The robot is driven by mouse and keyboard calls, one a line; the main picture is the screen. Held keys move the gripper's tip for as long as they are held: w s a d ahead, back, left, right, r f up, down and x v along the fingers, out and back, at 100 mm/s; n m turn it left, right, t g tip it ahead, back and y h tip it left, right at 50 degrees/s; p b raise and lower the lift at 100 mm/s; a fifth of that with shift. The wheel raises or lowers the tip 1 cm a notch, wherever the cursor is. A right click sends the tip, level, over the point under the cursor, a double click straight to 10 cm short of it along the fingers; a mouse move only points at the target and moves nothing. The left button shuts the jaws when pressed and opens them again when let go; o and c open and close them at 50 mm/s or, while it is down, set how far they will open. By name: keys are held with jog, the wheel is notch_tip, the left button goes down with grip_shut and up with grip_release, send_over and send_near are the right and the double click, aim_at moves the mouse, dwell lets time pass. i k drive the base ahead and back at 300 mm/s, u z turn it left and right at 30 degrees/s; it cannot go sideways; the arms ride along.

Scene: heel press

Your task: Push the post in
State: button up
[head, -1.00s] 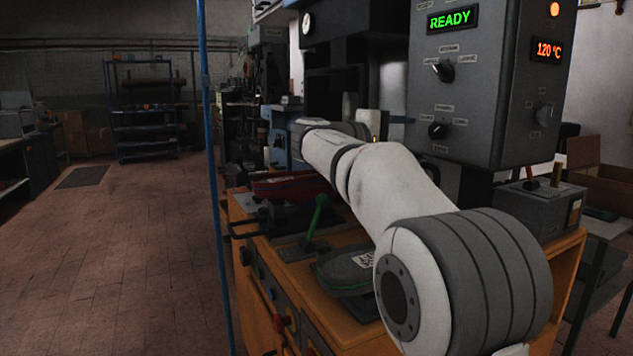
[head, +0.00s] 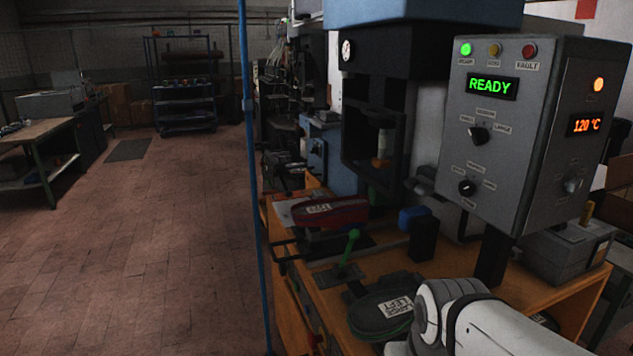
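The press (head: 348,120) stands at the back of the orange bench, with a round gauge on its dark upper body. Inside its opening is an upright white piece with an orange lower part (head: 381,150). I cannot tell for sure which part is the post. A dark bar with a blue end block (head: 414,217) lies in front of the press. A green-knobbed lever (head: 350,248) stands at the bench's front left. My white arm shows at the lower right, but my gripper is out of view, so its state is hidden.
A control box (head: 497,150) reads READY and 120 °C, with its green lamp lit. A red form (head: 330,211) and a grey form labelled LARGE LEFT (head: 390,310) lie on the bench (head: 500,292). A thin blue upright (head: 251,180) stands left; open floor lies beyond.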

aim_at(318, 244)
jog(key=z, duration=1.4)
jog(key=k, duration=1.25)
jog(key=u, duration=1.4)
jog(key=i, duration=1.05)
jog(key=u, duration=0.05)
